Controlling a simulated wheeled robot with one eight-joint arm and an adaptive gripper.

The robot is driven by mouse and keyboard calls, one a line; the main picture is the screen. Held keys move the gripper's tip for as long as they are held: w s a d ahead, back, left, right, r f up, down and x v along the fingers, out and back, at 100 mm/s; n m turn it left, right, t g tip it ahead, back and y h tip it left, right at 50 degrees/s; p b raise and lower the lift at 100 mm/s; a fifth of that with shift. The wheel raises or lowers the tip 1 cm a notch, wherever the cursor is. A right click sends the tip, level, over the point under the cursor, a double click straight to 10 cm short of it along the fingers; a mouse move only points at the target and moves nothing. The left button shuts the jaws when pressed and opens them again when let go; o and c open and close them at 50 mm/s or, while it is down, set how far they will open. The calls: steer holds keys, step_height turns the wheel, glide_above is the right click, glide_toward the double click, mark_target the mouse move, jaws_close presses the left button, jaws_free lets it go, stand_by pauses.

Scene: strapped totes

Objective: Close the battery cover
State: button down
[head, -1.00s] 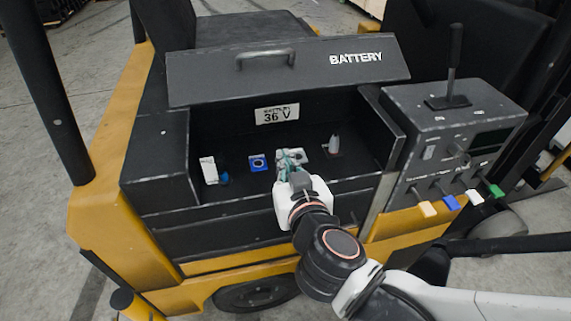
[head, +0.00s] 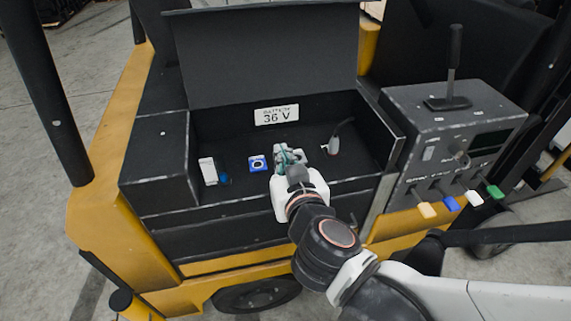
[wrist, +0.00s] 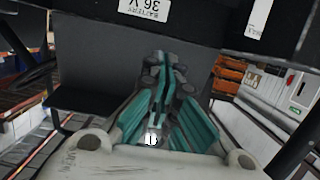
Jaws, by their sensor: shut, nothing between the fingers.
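The battery cover (head: 266,52) is a dark panel standing up, open, at the back of the battery compartment (head: 305,128). Its lettered outer face and handle are hidden from the head view. My gripper (head: 288,152) is over the open compartment, in front of and below the cover, and apart from it. Its teal fingers are shut and empty; they also show close up in the wrist view (wrist: 165,75).
Inside the compartment are a white item (head: 208,171), a blue square part (head: 258,164) and a grey plug-like piece (head: 334,143). A control box (head: 455,125) with a tall lever and coloured switches stands to the right. A dark post (head: 45,95) rises at the left.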

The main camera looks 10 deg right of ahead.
steer(key=s+r+p, duration=0.4)
steer(key=r+p, duration=0.3)
steer(key=r, duration=0.1)
steer(key=shift+r, duration=0.3)
